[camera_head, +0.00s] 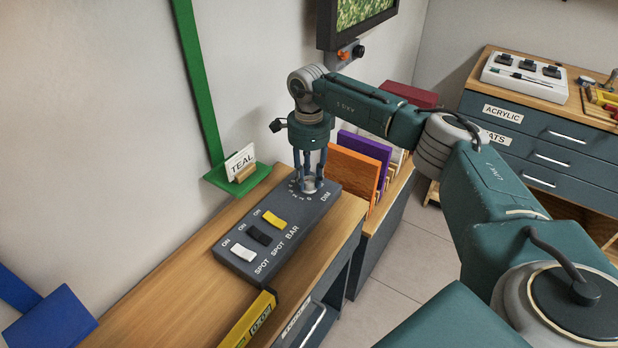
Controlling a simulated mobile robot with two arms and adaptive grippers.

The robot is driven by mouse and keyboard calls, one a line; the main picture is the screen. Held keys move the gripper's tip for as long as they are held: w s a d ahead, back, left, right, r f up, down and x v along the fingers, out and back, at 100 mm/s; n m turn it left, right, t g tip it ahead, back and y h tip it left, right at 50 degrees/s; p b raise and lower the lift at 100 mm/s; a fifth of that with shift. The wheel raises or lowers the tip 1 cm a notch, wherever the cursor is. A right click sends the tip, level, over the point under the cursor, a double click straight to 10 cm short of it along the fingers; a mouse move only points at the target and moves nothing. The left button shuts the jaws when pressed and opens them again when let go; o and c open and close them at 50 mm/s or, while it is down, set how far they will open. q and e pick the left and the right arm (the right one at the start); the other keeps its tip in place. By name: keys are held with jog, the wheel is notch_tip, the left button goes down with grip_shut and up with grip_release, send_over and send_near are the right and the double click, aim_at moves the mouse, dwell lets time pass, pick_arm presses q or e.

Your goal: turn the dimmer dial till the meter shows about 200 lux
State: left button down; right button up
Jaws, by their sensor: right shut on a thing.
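The dimmer dial (309,186) is a small pale round knob at the far end of a dark grey switch box (290,228), beside the label DIM. The box lies on a wooden counter. My right gripper (309,180) points straight down over the dial, its fingers shut on it and hiding part of it and its scale. I cannot read the dial's setting. The yellow object marked with letters (250,322) at the counter's front edge may be the meter, but no lux reading is legible. My left gripper is not in view.
The box also has a white switch (243,253), a black one (259,235) and a yellow one (273,219). Orange (352,176) and purple (366,156) panels stand just right of the gripper.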

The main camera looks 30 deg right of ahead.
aim_at(309, 179)
jog(key=shift+r+n, duration=0.1)
jog(key=shift+n, duration=0.2)
jog(key=o, duration=1.2)
jog(key=shift+c, duration=0.2)
notch_tip(309, 179, up, 12)
